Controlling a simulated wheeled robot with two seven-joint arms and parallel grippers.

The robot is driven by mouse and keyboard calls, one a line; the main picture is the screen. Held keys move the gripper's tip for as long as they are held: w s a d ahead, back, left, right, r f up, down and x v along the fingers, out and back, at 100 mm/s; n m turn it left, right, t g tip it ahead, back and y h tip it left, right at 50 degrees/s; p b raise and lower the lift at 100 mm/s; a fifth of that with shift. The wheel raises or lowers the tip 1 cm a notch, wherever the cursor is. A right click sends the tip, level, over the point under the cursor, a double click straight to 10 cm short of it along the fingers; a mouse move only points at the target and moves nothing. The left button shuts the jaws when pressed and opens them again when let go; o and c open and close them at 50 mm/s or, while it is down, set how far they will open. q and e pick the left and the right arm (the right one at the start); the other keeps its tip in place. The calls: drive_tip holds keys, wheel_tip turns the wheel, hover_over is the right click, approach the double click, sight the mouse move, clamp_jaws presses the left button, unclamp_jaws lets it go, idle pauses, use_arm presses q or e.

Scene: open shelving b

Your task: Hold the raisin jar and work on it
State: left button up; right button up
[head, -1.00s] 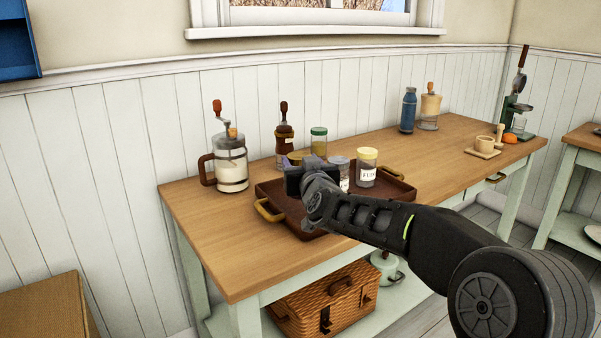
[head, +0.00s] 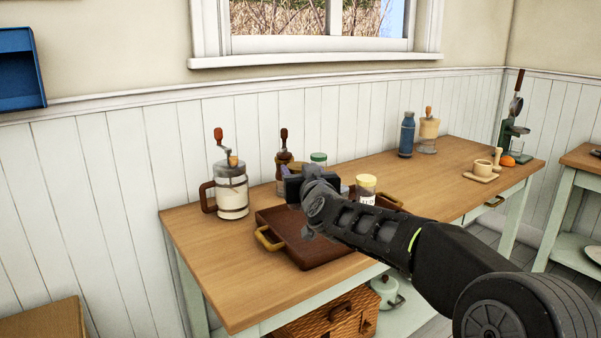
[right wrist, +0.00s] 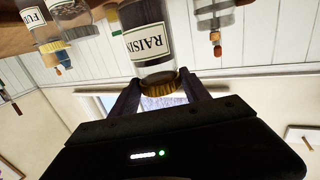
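The raisin jar (right wrist: 145,35) is clear glass with a white "RAISIN" label and a gold lid. It fills the top middle of the right wrist view, where things appear upside down. My right gripper (right wrist: 160,95) has its two dark fingers on either side of the lid and looks shut on it. In the head view my right gripper (head: 298,188) is over the brown tray (head: 310,257), and the gripper and arm hide most of the jar. The jar's base is cut off in the wrist view. My left gripper is not in view.
A yellow-lidded jar (head: 365,188) and a green-lidded jar (head: 318,159) stand close to my right gripper. A white grinder (head: 231,192) and a brown mill (head: 284,170) are behind and left.

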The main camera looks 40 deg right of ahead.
drive_tip(key=shift+r, duration=0.1)
clamp_jaws()
idle(0.8)
